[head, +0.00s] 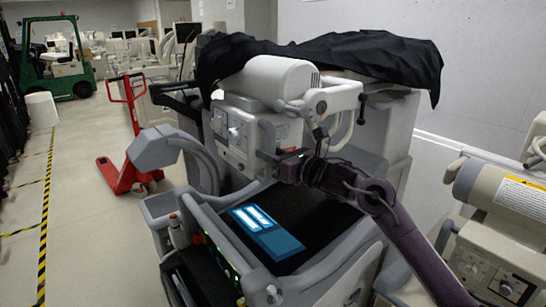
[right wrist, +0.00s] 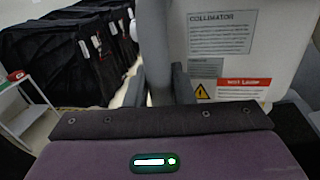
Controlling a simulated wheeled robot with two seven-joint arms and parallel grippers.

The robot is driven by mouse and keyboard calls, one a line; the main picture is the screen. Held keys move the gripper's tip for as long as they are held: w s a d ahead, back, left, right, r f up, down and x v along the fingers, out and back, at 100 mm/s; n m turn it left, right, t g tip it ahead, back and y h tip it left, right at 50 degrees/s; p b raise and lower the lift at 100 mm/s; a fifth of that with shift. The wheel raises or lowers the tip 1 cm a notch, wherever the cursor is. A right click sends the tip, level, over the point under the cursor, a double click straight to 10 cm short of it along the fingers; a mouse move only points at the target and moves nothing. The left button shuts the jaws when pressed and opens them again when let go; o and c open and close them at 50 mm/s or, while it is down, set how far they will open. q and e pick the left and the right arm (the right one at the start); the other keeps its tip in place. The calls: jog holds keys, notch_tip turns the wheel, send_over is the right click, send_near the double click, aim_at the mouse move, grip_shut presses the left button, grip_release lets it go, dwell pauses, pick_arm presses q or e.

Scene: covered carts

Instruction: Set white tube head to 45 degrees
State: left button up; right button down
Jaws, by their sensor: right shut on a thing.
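The white tube head (head: 270,80) is a cylinder at the top of the cart, in the middle of the head view. Its boxy white collimator (head: 240,130), with knobs on its face, hangs below it. In the right wrist view the collimator's labelled side (right wrist: 232,60) stands right in front of the gripper. My right gripper (head: 285,160) is at the collimator's lower right. In the right wrist view its dark fingers close around an upright grey bar (right wrist: 155,40), which looks like a handle beside the collimator. The purple wrist hides part of the collimator's side. My left gripper is not in view.
A black cover (head: 370,55) drapes over the cart's top. Below the head is the cart's dark top with a lit blue screen (head: 265,230). Another machine with a yellow-labelled cylinder (head: 500,190) stands close at right. A red pallet jack (head: 125,175) stands on the left floor.

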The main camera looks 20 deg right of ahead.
jog(key=shift+s+a+r+m+b, duration=0.3)
jog(key=shift+a+r+m, duration=0.2)
jog(key=shift+r, duration=0.15)
jog(key=s+a+r+m+t, duration=0.1)
jog(key=a+r+m, duration=0.2)
jog(key=r+m, duration=0.4)
jog(key=shift+s+a+r+t+b, duration=0.15)
jog(key=shift+a+r+t+b, duration=0.2)
jog(key=shift+r, duration=0.4)
jog(key=shift+m, duration=0.3)
jog(key=c, duration=1.3)
grip_release()
jog(key=shift+f, duration=0.1)
jog(key=shift+a, duration=0.1)
jog(key=shift+f, duration=0.15)
